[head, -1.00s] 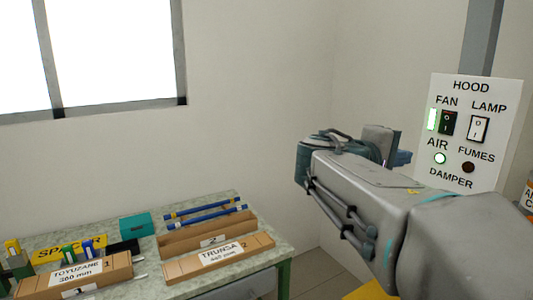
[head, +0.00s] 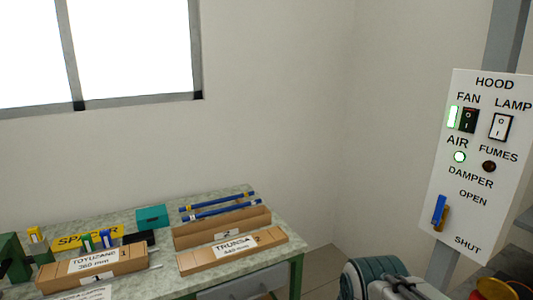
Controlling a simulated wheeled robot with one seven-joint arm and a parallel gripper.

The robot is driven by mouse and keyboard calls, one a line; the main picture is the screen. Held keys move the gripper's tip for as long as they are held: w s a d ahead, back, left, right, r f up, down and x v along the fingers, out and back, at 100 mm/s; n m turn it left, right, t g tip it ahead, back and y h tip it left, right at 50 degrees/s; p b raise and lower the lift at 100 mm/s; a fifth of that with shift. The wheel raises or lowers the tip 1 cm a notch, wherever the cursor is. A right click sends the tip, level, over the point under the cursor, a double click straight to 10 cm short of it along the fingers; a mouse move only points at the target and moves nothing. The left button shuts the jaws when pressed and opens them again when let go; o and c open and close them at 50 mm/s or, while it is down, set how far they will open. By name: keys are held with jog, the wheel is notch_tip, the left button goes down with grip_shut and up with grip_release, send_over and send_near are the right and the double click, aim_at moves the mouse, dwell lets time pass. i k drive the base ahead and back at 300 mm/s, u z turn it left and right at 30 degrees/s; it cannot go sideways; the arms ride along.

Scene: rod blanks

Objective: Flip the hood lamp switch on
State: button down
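The hood lamp switch (head: 501,126) is a white rocker in a black frame, under the word LAMP on the white hood panel (head: 490,225) at the right. Which way its rocker is tipped is too small to tell. Beside it on the left is the black fan switch (head: 468,120), with a lit green strip at its left. My arm shows only in part at the bottom edge, below and left of the panel. My gripper's fingers are out of view, and nothing of mine covers the lamp switch.
Under the switches are a lit green AIR light (head: 459,157), a dark FUMES light (head: 489,166) and a blue damper lever (head: 438,210) between OPEN and SHUT. A bench (head: 262,261) with cardboard boxes and blue rods stands at left. The wall between is bare.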

aim_at(499, 131)
jog(key=z, duration=1.45)
jog(key=i, duration=0.25)
jog(key=u, duration=1.05)
jog(key=k, duration=0.35)
jog(key=z, duration=0.6)
